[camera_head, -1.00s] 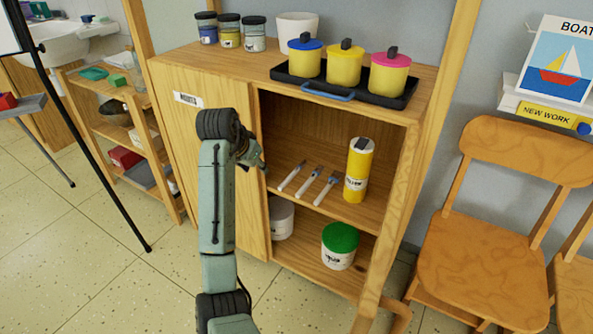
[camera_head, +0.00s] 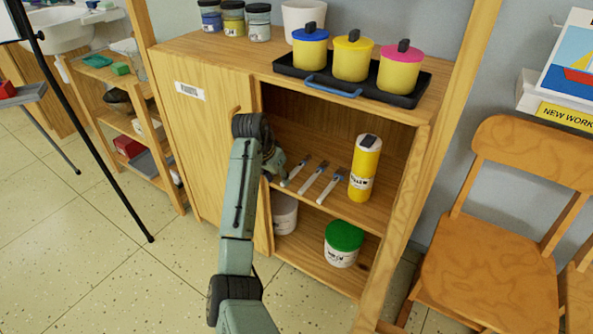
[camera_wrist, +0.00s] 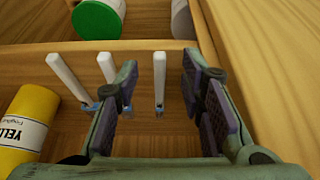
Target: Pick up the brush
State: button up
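Three brushes with white handles and bluish heads lie side by side on the cabinet's upper inner shelf. In the head view they are the left brush (camera_head: 296,173), the middle brush (camera_head: 313,175) and the right brush (camera_head: 329,187). My gripper (camera_head: 279,167) is at the shelf, just left of the left brush. In the wrist view, my gripper (camera_wrist: 158,92) is open, with that nearest brush (camera_wrist: 159,75) between its fingers and clear space on both sides. The middle brush (camera_wrist: 106,67) and the far brush (camera_wrist: 66,76) lie outside the left finger, which partly covers the middle one.
A yellow bottle (camera_head: 365,168) stands right of the brushes. The cabinet door (camera_head: 202,130) is close to my arm on the left. A green-lidded jar (camera_head: 343,244) and a white tub (camera_head: 284,213) stand below. A black tray (camera_head: 405,99) with lidded pots is on top.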

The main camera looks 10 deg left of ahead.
aim_at(282, 184)
jog(key=x, duration=0.3)
jog(key=shift+w+d, duration=0.1)
jog(key=shift+w, duration=0.1)
grip_shut()
